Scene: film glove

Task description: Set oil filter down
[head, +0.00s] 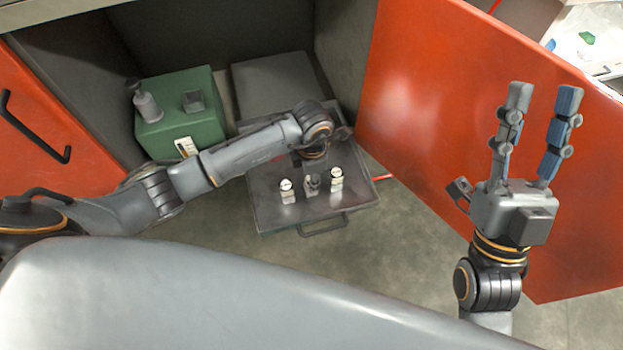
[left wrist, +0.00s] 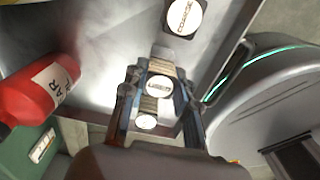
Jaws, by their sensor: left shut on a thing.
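The oil filter (left wrist: 158,88), a small ribbed cylinder with a white labelled top, sits between the fingers of my left gripper (left wrist: 157,78), which is shut on it. In the head view my left arm reaches into the cabinet and the gripper points down over a grey metal tray (head: 270,215); the held filter is mostly hidden there. Two white-topped pieces stand on the tray, one left (head: 287,191) and one right (head: 336,179), with a dark shape between them. I cannot tell whether the held filter touches the tray. My right gripper (head: 542,92) is open, empty and raised at the right.
Orange cabinet doors stand open at the left (head: 45,130) and right (head: 430,110). A green box (head: 185,105) with a grey bottle (head: 147,103) stands behind my left arm. A red labelled cylinder (left wrist: 42,90) shows in the left wrist view. The floor before the tray is clear.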

